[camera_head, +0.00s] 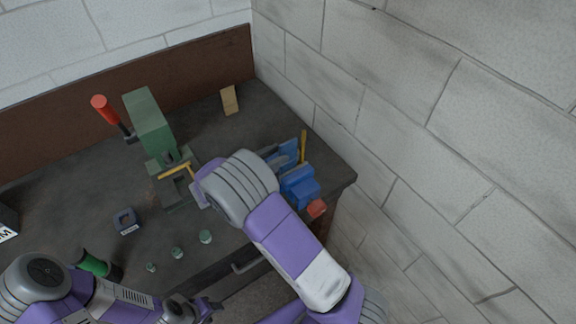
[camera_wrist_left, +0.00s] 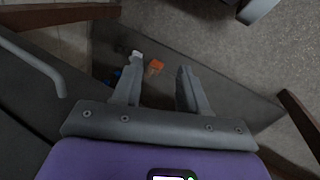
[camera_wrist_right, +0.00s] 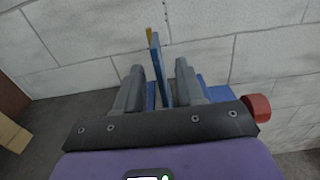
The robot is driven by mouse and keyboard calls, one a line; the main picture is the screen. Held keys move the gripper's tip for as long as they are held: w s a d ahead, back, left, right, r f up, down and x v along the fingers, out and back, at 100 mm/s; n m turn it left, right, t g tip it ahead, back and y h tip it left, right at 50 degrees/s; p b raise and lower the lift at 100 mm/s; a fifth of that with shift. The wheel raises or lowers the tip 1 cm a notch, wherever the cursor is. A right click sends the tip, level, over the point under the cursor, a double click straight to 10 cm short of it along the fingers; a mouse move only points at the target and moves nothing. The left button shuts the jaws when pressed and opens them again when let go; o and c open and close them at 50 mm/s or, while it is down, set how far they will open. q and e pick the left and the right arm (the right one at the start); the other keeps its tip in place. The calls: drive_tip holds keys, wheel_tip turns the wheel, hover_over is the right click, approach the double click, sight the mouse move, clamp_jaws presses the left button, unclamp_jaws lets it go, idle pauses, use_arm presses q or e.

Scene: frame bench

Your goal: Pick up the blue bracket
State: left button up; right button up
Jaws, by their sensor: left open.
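A blue upright plate, which appears to be the blue bracket (camera_head: 287,153), stands at the right end of the bench beside a blue vise. In the right wrist view the bracket (camera_wrist_right: 155,58) rises edge-on between the fingers, with visible gaps beside it. My right gripper (camera_wrist_right: 160,72) is open around its line; I cannot tell how far between the fingers it sits. In the head view my right wrist mostly hides that gripper. My left gripper (camera_head: 214,305) is open and empty near the front edge; it also shows in the left wrist view (camera_wrist_left: 160,72).
The blue vise (camera_head: 300,187) has a red knob (camera_head: 317,208). A yellow bar (camera_head: 303,146) stands behind it. A green press (camera_head: 150,122), a dark slotted block (camera_head: 126,221) and several small green pegs (camera_head: 205,237) stand left. A stone wall (camera_head: 480,140) closes the right.

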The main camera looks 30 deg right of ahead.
sight(288, 149)
drive_tip(key=d, duration=0.4)
drive_tip(key=shift+w+d+f, duration=0.1)
drive_tip(key=shift+w+d, duration=0.1)
drive_tip(key=shift+d, duration=0.2)
clamp_jaws()
drive_tip(key=shift+a, duration=0.1)
idle(0.9)
